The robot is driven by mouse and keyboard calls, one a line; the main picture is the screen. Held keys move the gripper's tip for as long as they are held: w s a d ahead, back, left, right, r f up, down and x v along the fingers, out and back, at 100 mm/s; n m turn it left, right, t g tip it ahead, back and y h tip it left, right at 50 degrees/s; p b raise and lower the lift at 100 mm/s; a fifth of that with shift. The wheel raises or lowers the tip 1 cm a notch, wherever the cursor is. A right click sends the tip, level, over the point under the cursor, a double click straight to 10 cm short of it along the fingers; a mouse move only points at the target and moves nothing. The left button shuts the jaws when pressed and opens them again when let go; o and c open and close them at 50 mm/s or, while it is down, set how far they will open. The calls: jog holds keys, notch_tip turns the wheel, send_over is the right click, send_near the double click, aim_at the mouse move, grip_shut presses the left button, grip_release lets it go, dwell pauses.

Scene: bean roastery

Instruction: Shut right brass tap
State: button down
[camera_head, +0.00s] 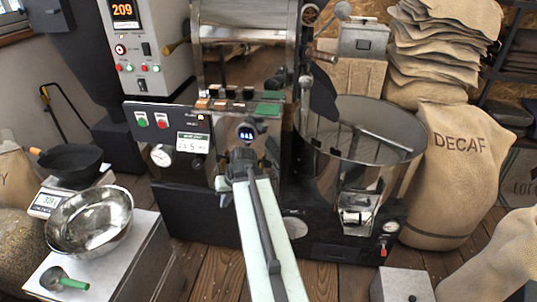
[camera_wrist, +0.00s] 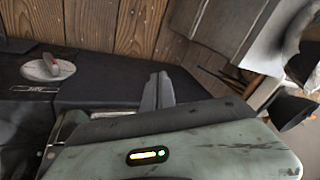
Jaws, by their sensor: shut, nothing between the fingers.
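My gripper (camera_head: 243,158) is at the end of my pale arm, in front of the roaster's dark front panel. In the wrist view its two grey fingers (camera_wrist: 157,90) are together with nothing between them. I cannot clearly make out a brass tap in either view. In the head view a red-tipped lever (camera_head: 383,247) shows low on the machine's right front. I cannot tell whether either is the tap.
The cooling drum (camera_head: 395,165) stands right of my arm, beside a DECAF sack (camera_head: 460,150). A steel bowl (camera_head: 90,222) and a green-handled scoop (camera_head: 58,280) are on the left bench. A grey box (camera_head: 403,287) stands at the lower right. Plank floor (camera_head: 215,265) shows between.

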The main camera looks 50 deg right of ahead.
jog(key=s+d+r+m+t+h+p, duration=0.1)
jog(key=s+d+r+p, duration=0.1)
jog(key=s+d+r, duration=0.2)
jog(key=s+d+r+m+t+p, duration=0.1)
jog(key=s+d+r, duration=0.3)
jog(key=d, duration=0.6)
jog(key=s+d+r+m+t+h+p, duration=0.1)
jog(key=s+d+r+m+p, duration=0.1)
jog(key=d, duration=0.6)
jog(key=s+r+p, duration=0.1)
jog(key=s, duration=0.1)
jog(key=shift+s+r+m+t+h, duration=0.3)
jog(key=shift+s+r+m, duration=0.05)
jog(key=shift+r+m, duration=0.05)
jog(key=b+x, duration=0.8)
jog(key=x, duration=0.3)
jog(key=shift+s+f+b, duration=0.15)
jog(key=shift+s+b, duration=0.05)
jog(key=shift+b, duration=0.2)
jog(key=shift+w+a+r+p, duration=0.25)
jog(key=shift+w+a, duration=0.15)
jog(key=shift+w, duration=0.15)
jog(key=shift+w+a+r+p, duration=0.2)
jog(key=shift+w+a+r, duration=0.05)
jog(key=shift+w+a, duration=0.55)
jog(key=shift+w, duration=0.25)
jog(key=shift+w+a+f, duration=0.1)
